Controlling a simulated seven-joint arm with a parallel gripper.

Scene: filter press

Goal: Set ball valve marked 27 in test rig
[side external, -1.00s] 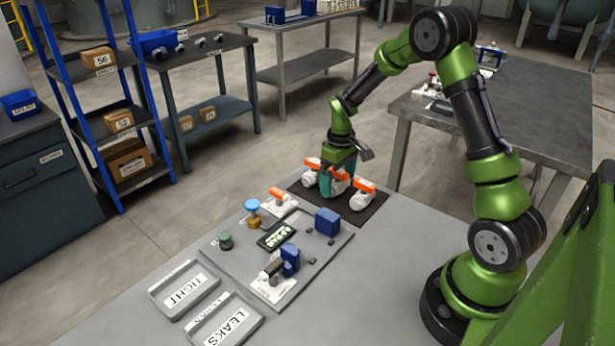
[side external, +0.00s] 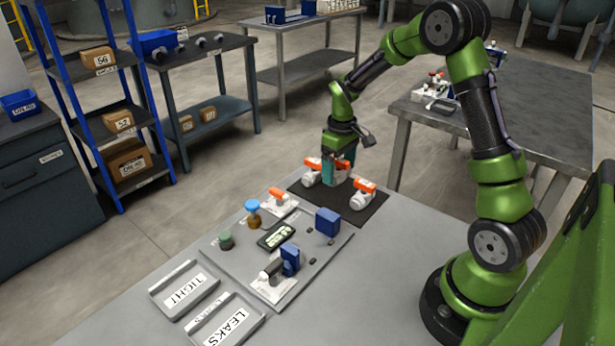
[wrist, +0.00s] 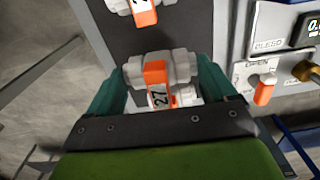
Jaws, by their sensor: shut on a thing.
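The ball valve marked 27 (wrist: 157,82) is white with an orange handle. It sits between the teal fingers of my gripper (wrist: 165,95) in the wrist view. In the side view my gripper (side external: 338,172) is shut on it, slightly above the dark mat, and mostly hides it. Two similar white valves with orange handles rest on the mat, one at the left (side external: 312,177) and one at the right (side external: 361,199). The test rig (side external: 222,262) is a grey plate with blue blocks (side external: 327,222), a display (side external: 276,236), a blue-topped fitting (side external: 253,214) and an orange-handled valve (side external: 279,197).
The dark mat (side external: 335,203) lies at the table's far end, beyond the rig. Trays labelled TIGHT (side external: 184,289) and LEAKS (side external: 227,322) stand at the near left. The table to the right of the rig is clear. A blue shelf rack (side external: 110,100) stands apart at the left.

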